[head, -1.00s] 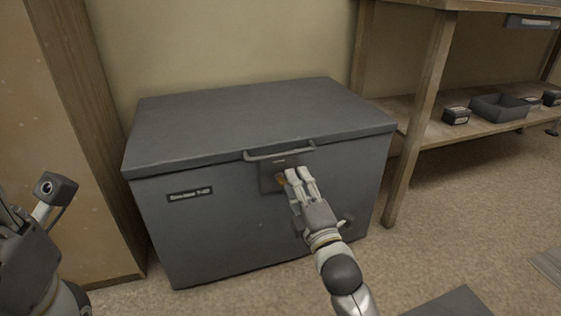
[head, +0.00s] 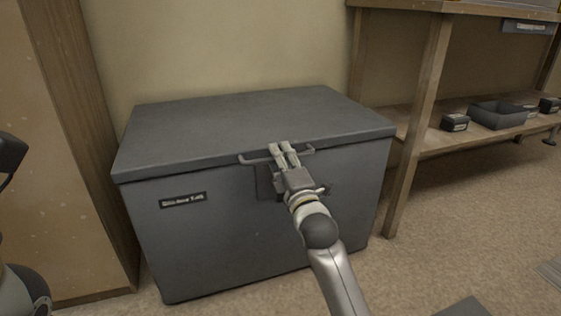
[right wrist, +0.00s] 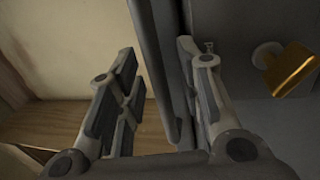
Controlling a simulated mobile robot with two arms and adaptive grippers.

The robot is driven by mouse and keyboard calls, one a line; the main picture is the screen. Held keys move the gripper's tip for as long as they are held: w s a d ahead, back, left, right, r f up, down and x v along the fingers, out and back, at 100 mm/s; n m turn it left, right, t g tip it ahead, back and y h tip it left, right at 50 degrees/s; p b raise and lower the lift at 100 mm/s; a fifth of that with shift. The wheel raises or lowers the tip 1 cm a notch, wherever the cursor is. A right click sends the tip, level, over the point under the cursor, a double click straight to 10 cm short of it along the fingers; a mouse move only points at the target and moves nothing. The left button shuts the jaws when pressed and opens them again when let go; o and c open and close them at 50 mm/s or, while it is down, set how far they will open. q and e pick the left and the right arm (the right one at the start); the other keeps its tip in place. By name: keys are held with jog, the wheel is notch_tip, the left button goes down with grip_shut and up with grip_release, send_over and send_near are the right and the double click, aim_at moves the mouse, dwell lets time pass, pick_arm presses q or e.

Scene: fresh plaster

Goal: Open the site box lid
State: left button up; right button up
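The site box (head: 230,235) is a dark grey chest with a small label at its front left. Its lid (head: 240,120) lies flat and closed. A bar handle (head: 255,160) runs along the lid's front edge. My right gripper (head: 284,150) is at the middle of this handle. In the right wrist view the fingers are apart, and the handle bar (right wrist: 160,70) runs between them. A yellow latch piece (right wrist: 290,70) shows on the box front in that view; in the head view my gripper hides it. Only parts of my left arm show at the left edge; its fingers are out of view.
A wooden shelf unit (head: 425,120) stands right of the box, with a grey tray (head: 498,115) and small dark boxes on its lower board. A tall wooden panel (head: 60,150) stands close on the left. The wall is behind the box. Open floor lies in front.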

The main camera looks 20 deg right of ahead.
jog(key=shift+c, duration=0.2)
grip_shut()
dwell(0.3)
